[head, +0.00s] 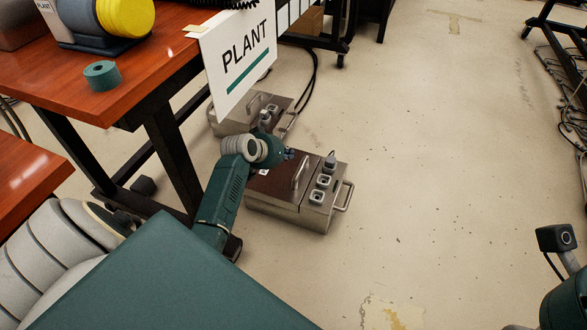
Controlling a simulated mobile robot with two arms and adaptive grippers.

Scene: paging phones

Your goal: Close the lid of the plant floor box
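Two metal floor boxes stand on the floor beside the table under a hanging white PLANT sign (238,58). The nearer floor box (285,210) has a brownish lid (272,184) with a bar handle, lying flat as far as I can see. Sockets and a side handle are on its right part. The farther floor box (232,127) is partly hidden by the sign and my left arm. Which one is the plant box I cannot tell for sure. My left gripper (288,154) is small and dark, over the far edge of the nearer box; its fingers are unclear. My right gripper is out of view.
A red-brown table (140,110) with dark legs stands at left, carrying green tape (102,76) and a yellow round thing (125,15). Black cables run behind the boxes. The floor right of the boxes is clear. Part of my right arm shows at lower right.

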